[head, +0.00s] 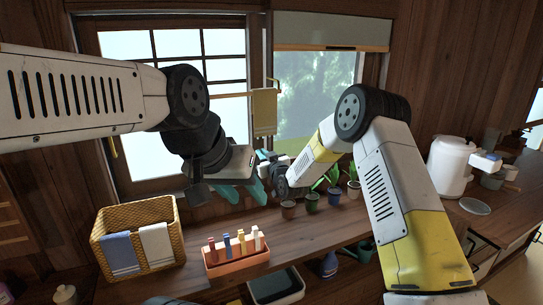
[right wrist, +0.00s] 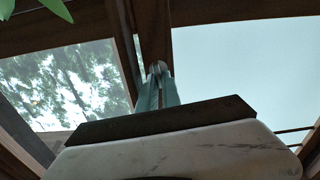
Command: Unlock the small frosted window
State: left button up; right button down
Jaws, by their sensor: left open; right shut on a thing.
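The small window (head: 310,95), with a blurred green pane under a pale blind, stands right of the larger gridded window. Its pane also shows at left in the right wrist view (right wrist: 70,85). My right gripper (head: 267,157) is at its lower left corner. In the right wrist view, its teal fingers (right wrist: 157,88) are shut around a small grey piece (right wrist: 157,68) at the wooden upright between the panes; I cannot tell the piece's full shape, as the fingers cover most of it. My left gripper (head: 242,192) is open and empty above the counter, below the gridded window.
On the counter (head: 330,238) stand a wicker basket with cloths (head: 140,262), an orange rack with colored sticks (head: 237,262), several potted plants (head: 312,201) and a white canister (head: 450,165). A towel (head: 264,112) hangs on a rail near my right gripper.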

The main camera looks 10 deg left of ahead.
jog(key=shift+m, duration=0.5)
jog(key=c, duration=1.8)
grip_release()
